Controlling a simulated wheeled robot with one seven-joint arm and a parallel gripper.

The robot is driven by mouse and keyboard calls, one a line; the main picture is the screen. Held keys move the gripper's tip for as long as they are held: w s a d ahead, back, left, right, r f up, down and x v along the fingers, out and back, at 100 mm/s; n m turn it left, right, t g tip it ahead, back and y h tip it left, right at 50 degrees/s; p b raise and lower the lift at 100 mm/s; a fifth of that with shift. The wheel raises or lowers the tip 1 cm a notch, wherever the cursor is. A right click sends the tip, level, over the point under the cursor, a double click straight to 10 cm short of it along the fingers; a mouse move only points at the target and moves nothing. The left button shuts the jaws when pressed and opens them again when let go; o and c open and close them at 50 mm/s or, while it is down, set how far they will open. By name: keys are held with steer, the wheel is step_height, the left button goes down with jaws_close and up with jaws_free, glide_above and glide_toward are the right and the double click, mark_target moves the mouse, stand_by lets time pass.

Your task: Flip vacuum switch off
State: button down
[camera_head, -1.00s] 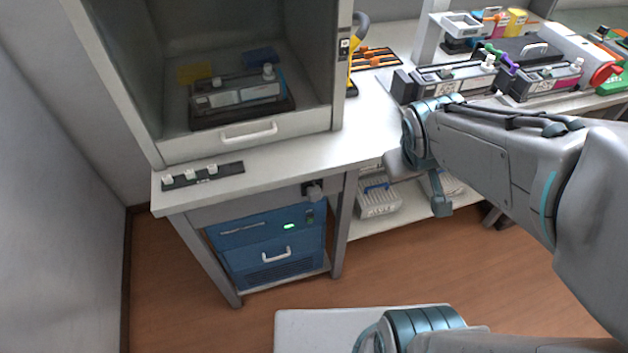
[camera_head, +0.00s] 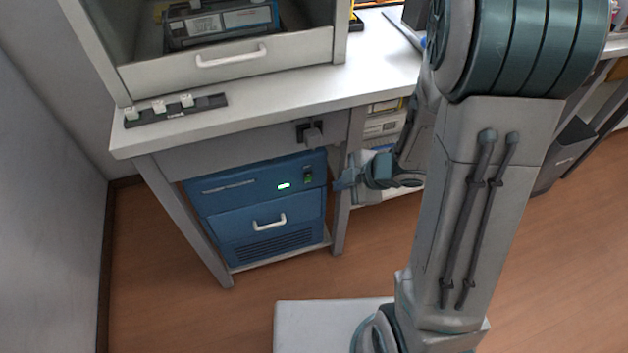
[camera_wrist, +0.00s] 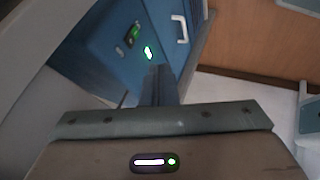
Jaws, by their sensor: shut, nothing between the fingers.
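The blue vacuum unit (camera_head: 232,218) stands on the shelf under the bench, with a white handle on its front. Its switch (camera_head: 308,175) is a small dark rocker at the upper right of the front, beside a lit green light (camera_head: 284,186). The wrist view also shows the switch (camera_wrist: 133,35) and the glowing light (camera_wrist: 148,53). My gripper (camera_head: 340,183) is shut and empty. It is just right of the switch in the head view, near the bench leg, and looks apart from it. In the wrist view the closed fingers (camera_wrist: 158,76) point toward the unit, below the light.
A plug in a socket (camera_head: 312,136) sticks out under the bench edge above the unit. The bench leg (camera_head: 341,220) stands right of the unit. A strip of white switches (camera_head: 175,108) lies on the bench top.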

mark_target(308, 177)
steer(key=shift+w+a+f+b, duration=0.85)
steer(key=shift+w+a+f, duration=0.15)
steer(key=shift+w+f, duration=0.25)
steer(key=shift+w+a+f+b, duration=0.9)
steer(key=shift+w+a+f, duration=0.2)
steer(key=shift+w, duration=0.2)
steer(key=shift+w+a+f+b, duration=0.85)
steer(key=shift+w+a+f, duration=0.1)
steer(key=shift+w+f, duration=0.3)
